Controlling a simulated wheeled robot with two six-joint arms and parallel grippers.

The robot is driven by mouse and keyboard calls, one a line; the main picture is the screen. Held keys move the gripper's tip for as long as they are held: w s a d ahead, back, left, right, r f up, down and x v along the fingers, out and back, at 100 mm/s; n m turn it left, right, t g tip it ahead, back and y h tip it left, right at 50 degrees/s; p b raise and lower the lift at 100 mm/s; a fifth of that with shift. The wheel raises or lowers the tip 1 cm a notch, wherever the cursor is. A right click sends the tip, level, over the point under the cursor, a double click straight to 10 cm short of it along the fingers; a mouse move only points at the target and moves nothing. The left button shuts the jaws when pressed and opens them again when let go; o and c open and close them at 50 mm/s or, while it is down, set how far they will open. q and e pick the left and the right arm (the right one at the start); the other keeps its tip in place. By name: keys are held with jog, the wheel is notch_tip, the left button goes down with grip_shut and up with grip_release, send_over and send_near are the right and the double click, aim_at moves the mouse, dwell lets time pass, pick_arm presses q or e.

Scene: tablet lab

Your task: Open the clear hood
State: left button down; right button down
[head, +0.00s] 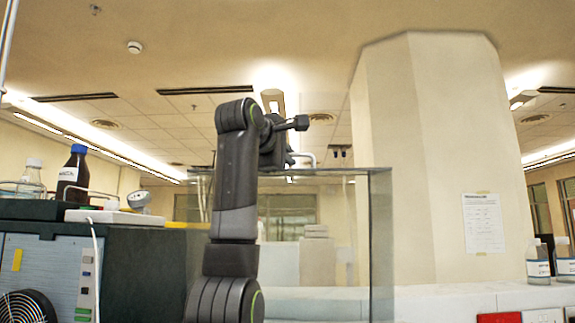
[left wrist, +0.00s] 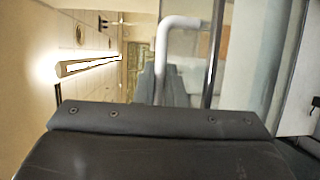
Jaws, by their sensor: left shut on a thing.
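The clear hood (head: 375,245) is a see-through box with greyish edges, in the middle of the head view behind my left arm. Its pale bar handle (head: 307,155) shows at its top edge, and it also shows large in the left wrist view (left wrist: 178,22). My left gripper (head: 284,158) is at the hood's top edge, shut on the handle. In the left wrist view the handle runs down between the dark fingers (left wrist: 162,88). My arm hides part of the hood's left side. How far the hood stands open is not clear. My right gripper is not in view.
At left, a dark-topped instrument (head: 140,255) carries a brown bottle with a blue cap (head: 72,172), a clear bottle (head: 32,175) and a small white device (head: 120,216). A wide pillar (head: 430,170) stands behind. White bottles (head: 538,262) stand at far right.

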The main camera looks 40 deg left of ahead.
pick_arm(q)
jog(key=shift+m+t, duration=0.3)
jog(key=shift+t, duration=0.2)
jog(key=s+d+f+b, duration=0.1)
jog(key=b, duration=0.1)
jog(key=s+d+f+b, duration=0.1)
jog(key=s+d+b, duration=0.1)
jog(key=b, duration=0.1)
jog(key=shift+s+f, duration=0.15)
jog(key=shift+f, duration=0.15)
jog(key=shift+a, duration=0.1)
jog(key=c, duration=1.8)
grip_release()
